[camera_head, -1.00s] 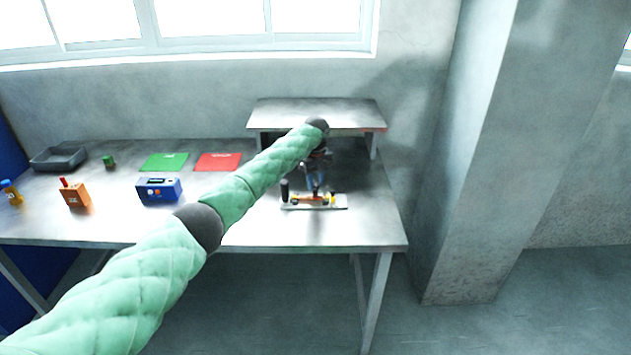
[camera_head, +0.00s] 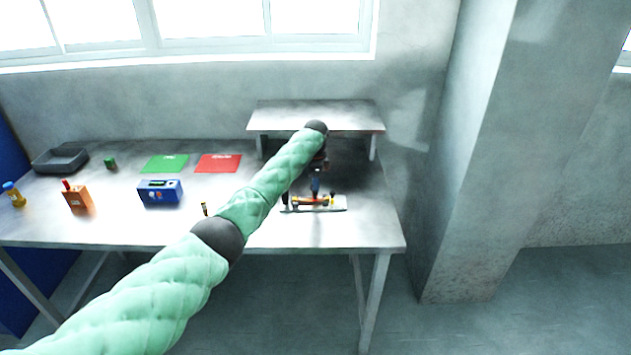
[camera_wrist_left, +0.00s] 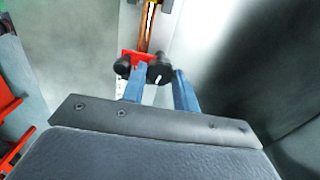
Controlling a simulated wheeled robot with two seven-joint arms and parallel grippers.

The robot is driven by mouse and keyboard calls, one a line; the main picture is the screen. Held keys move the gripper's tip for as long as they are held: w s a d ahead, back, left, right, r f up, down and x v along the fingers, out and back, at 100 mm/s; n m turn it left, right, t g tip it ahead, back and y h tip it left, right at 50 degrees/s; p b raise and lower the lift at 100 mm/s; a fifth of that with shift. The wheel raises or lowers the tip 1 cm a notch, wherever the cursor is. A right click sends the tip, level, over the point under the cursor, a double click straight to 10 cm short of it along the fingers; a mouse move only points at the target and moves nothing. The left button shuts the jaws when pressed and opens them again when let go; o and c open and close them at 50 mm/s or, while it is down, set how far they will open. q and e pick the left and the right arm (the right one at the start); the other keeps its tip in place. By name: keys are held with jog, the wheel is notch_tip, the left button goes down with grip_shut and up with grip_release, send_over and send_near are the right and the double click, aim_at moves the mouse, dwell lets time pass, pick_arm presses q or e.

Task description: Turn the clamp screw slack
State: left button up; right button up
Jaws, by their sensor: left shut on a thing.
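The clamp screw has a black knob (camera_wrist_left: 160,72) with a white mark, beside a red block (camera_wrist_left: 139,57) in the left wrist view. My left gripper (camera_head: 315,196) is over the clamp fixture on the bench in the head view. In the left wrist view its blue fingers (camera_wrist_left: 160,84) stand on either side of the knob and are shut on it. A second, smaller dark knob (camera_wrist_left: 122,66) is left of it. The fixture's pale base plate (camera_head: 335,208) lies flat near the bench's right end. In the head view the knob is too small to make out. My right gripper is out of view.
A raised shelf (camera_head: 280,116) stands behind the fixture. A blue box (camera_head: 160,191), orange box (camera_head: 77,198), green mat (camera_head: 165,163), red mat (camera_head: 217,163) and dark tray (camera_head: 60,160) are to the left. A small yellow-and-dark object (camera_head: 204,209) stands close to my arm.

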pick_arm(q)
jog(key=n+p, duration=0.2)
jog(key=n, duration=0.3)
jog(key=shift+r+n, duration=0.1)
jog(key=shift+n, duration=0.2)
jog(key=n+p, duration=0.1)
jog(key=n, duration=0.2)
jog(key=shift+w+n, duration=0.1)
jog(key=shift+n, duration=0.2)
jog(key=n+p, duration=0.1)
jog(key=n, duration=0.3)
jog(key=shift+n, duration=0.3)
jog(key=n+p, duration=0.1)
jog(key=n, duration=0.2)
jog(key=shift+a, duration=0.1)
jog(key=shift+n+p, duration=0.3)
jog(key=shift+n, duration=0.8)
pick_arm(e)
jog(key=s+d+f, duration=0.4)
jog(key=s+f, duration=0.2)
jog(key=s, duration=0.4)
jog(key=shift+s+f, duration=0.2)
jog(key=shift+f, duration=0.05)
pick_arm(q)
jog(key=shift+a+n, duration=0.1)
jog(key=shift+n, duration=0.4)
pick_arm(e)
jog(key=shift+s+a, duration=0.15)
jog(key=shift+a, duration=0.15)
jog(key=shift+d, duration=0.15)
